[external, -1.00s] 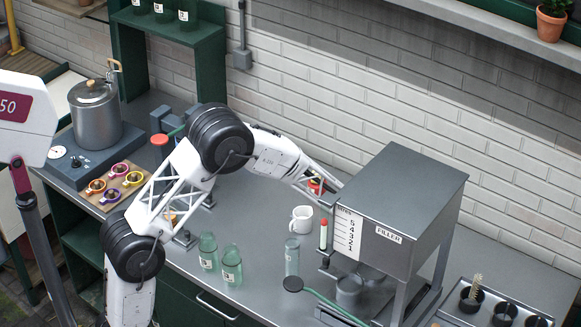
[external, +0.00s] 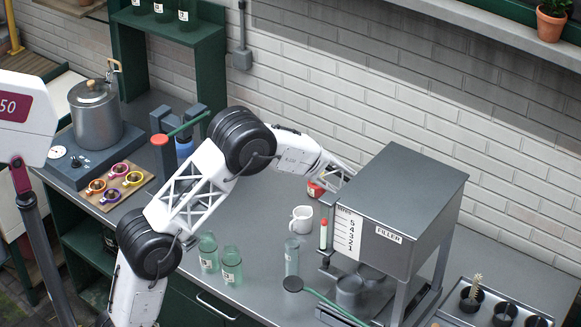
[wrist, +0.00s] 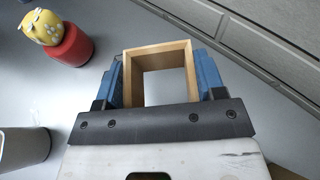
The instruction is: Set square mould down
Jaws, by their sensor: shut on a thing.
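The square mould (wrist: 158,50), an open light-wood frame, sits between the blue fingers of my gripper (wrist: 160,76) in the wrist view. My gripper is shut on its two opposite sides. Grey surface shows through the frame's opening. I cannot tell whether the mould touches the counter or hangs above it. In the external view my gripper and the mould are hidden behind the filler machine (external: 400,205).
A red jar (wrist: 70,46) with a yellow patterned thing (wrist: 42,27) on top stands left of the mould. A mug (external: 301,219) and green bottles (external: 208,252) stand on the counter (external: 262,225). The brick wall (external: 330,105) runs behind.

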